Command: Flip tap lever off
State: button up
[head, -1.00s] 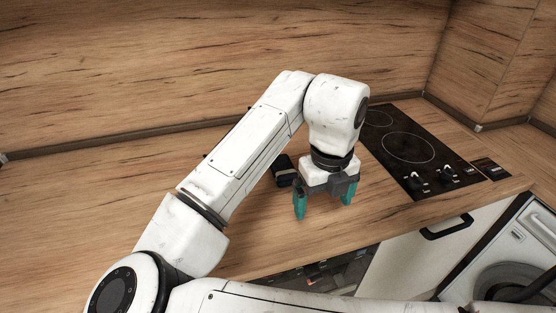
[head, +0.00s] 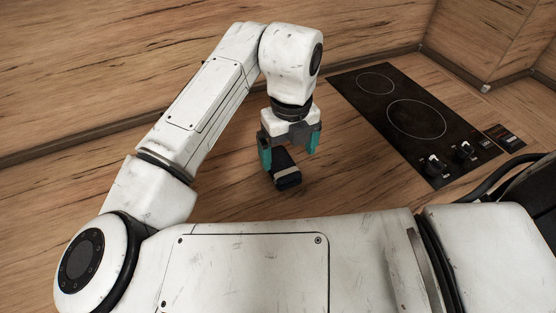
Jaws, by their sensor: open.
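No tap or tap lever shows in the head view. My gripper (head: 289,150) points down over the wooden worktop, with its two teal fingers apart. A small dark block with a pale band (head: 285,175) lies on the worktop just below and between the fingers as seen here. I cannot tell whether the fingers touch it or how far above the worktop they are. My own arm hides part of the worktop at left and along the bottom.
A black hob (head: 405,118) with two ring zones and control knobs (head: 433,162) is set in the worktop (head: 345,185) to the right. A small dark panel (head: 505,138) sits beside it. The oak splashback (head: 110,60) closes the back. Bare worktop lies between block and hob.

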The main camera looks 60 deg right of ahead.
aim_at(287, 171)
jog(key=shift+w+d+f+p, duration=0.15)
jog(key=shift+f+p, duration=0.1)
jog(key=shift+f, duration=1.85)
jog(key=shift+w+d+f+p, duration=0.1)
jog(key=shift+f+p, duration=0.1)
jog(key=shift+f, duration=1.85)
jog(key=c, duration=1.1)
jog(key=shift+c, duration=0.2)
jog(key=shift+r, duration=0.2)
